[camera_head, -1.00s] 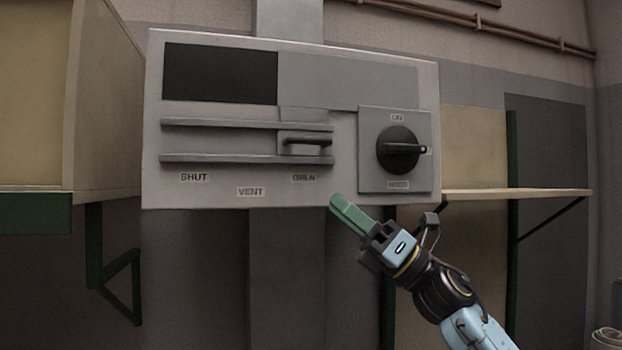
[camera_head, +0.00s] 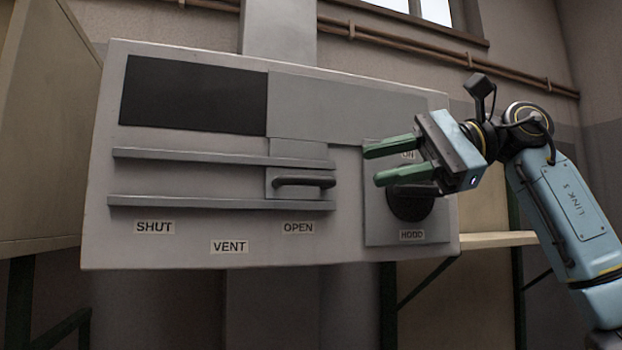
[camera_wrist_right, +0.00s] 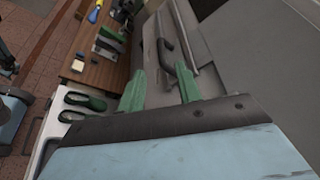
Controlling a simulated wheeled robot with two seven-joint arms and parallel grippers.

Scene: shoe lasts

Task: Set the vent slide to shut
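The vent slide (camera_head: 286,153) is a grey plate between two horizontal rails, with a dark bar handle (camera_head: 303,181). It stands at the right end of the rails, above the OPEN label (camera_head: 298,228). The SHUT label (camera_head: 154,228) is at the left end. My right gripper (camera_head: 372,166) is open and empty, its green fingers pointing left, just right of the handle and in front of the knob. In the right wrist view, a dark handle (camera_wrist_right: 166,46) shows beyond the spread fingertips (camera_wrist_right: 161,70). My left gripper is not in view.
A dark round knob (camera_head: 410,203) on a square plate, labelled HOOD, is partly hidden behind my right gripper. A shelf (camera_head: 490,240) stands right of the panel and a wooden cabinet (camera_head: 50,130) left. The panel face left of the handle is clear.

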